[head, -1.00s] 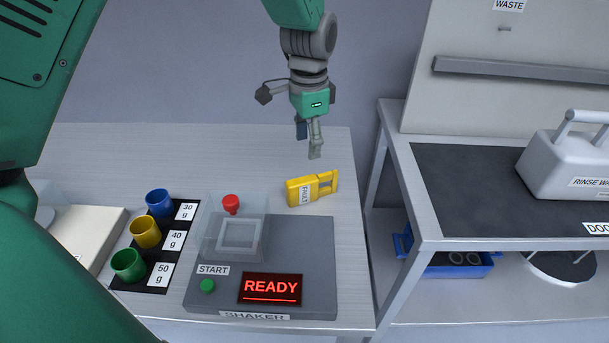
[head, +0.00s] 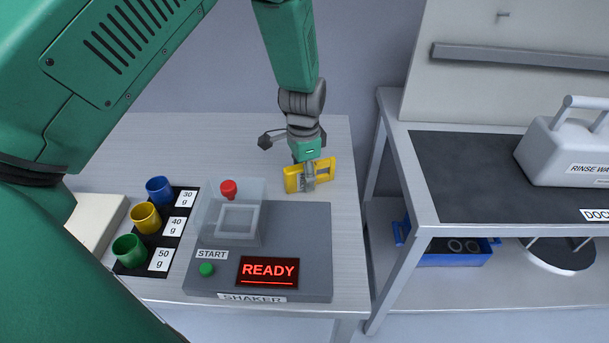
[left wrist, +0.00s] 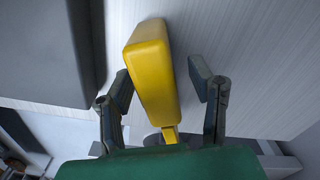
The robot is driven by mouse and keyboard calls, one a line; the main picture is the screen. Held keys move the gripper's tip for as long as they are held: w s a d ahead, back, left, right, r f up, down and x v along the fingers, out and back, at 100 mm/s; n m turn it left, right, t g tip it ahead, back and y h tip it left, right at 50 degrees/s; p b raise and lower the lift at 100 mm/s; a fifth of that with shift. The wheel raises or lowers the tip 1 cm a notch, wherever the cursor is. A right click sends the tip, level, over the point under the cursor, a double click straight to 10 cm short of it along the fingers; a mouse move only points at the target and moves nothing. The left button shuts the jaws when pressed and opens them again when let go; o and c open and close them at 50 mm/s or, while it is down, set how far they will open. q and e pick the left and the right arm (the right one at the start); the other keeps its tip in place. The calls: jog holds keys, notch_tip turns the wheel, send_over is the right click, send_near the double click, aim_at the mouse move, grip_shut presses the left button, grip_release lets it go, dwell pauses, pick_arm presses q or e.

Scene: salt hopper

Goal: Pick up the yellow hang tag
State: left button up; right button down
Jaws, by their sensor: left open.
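The yellow hang tag (head: 320,174) stands on the table top behind the shaker, with an open loop at its right end. My left gripper (head: 308,180) is over it and covers its middle and most of its label. In the left wrist view the yellow tag (left wrist: 152,75) lies between the two open fingers (left wrist: 165,88). The left finger is close to the tag; I cannot tell if it touches. A gap shows between the tag and the right finger. My right gripper is not in view.
The grey shaker (head: 315,225) with a clear box and a red knob (head: 228,189) stands just in front of the tag. Blue, yellow and green cups (head: 129,248) stand at left. A bench (head: 440,232) with a rinse container (head: 568,150) is at right, across a gap.

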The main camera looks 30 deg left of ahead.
pick_arm(q)
jog(key=shift+d, duration=0.35)
jog(key=shift+s+r, duration=0.1)
jog(key=shift+c, duration=1.2)
jog(key=shift+a, duration=0.2)
jog(key=c, duration=0.6)
jog(key=shift+a, duration=0.25)
grip_shut()
jog(key=shift+s+a+f, duration=0.1)
jog(key=shift+a+f, duration=0.1)
jog(key=shift+a, duration=0.05)
jog(key=r, duration=0.9)
jog(key=shift+d+r, duration=0.2)
jog(key=shift+d, duration=0.1)
jog(key=shift+a+r, duration=0.15)
jog(key=shift+r, duration=0.2)
